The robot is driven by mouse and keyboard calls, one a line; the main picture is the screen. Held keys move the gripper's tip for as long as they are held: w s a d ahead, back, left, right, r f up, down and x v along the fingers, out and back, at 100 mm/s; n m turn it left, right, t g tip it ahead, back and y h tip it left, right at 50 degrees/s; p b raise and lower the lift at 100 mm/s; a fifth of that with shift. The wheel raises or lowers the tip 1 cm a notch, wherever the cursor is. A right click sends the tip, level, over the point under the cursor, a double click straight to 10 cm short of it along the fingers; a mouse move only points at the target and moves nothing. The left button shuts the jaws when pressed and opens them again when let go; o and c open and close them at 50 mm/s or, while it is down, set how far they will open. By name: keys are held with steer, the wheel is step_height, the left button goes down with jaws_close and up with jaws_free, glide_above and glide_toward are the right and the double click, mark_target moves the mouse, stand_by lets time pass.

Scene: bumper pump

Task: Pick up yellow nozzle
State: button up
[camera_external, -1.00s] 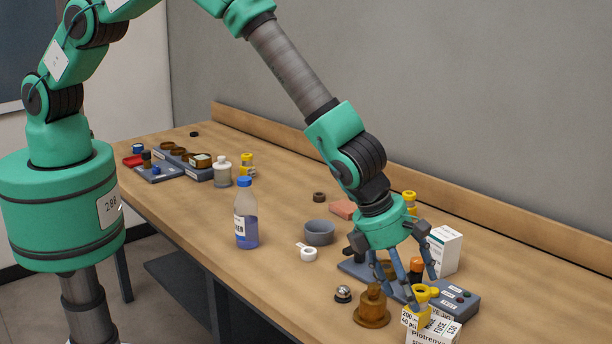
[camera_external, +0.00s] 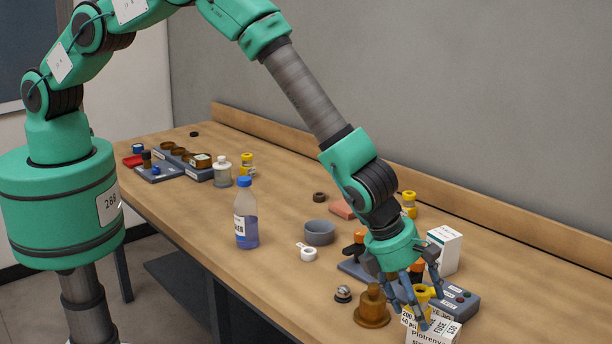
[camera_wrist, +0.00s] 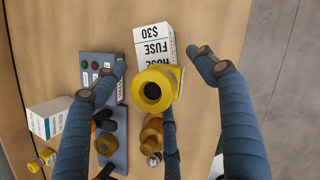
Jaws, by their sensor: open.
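The yellow nozzle (camera_external: 423,292) is at the front right of the table, at the white printed box (camera_external: 432,331). In the wrist view the nozzle (camera_wrist: 155,88) shows its round dark opening and overlaps the box (camera_wrist: 155,42). Whether it rests on the box or stands beside it is hard to tell. My gripper (camera_external: 416,303) is open, pointing down, with its blue fingers around the nozzle. In the wrist view my gripper (camera_wrist: 157,66) has a finger on each side, with gaps to the nozzle, and a third finger partly hidden below it.
A brown stepped part (camera_external: 373,309) stands just left of my gripper. A grey button panel (camera_external: 459,302) and a tall white box (camera_external: 444,248) are close behind it. A grey bowl (camera_external: 319,233) and a blue-capped bottle (camera_external: 246,216) stand farther left.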

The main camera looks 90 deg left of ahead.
stand_by(0.5)
steer(key=c, duration=1.5)
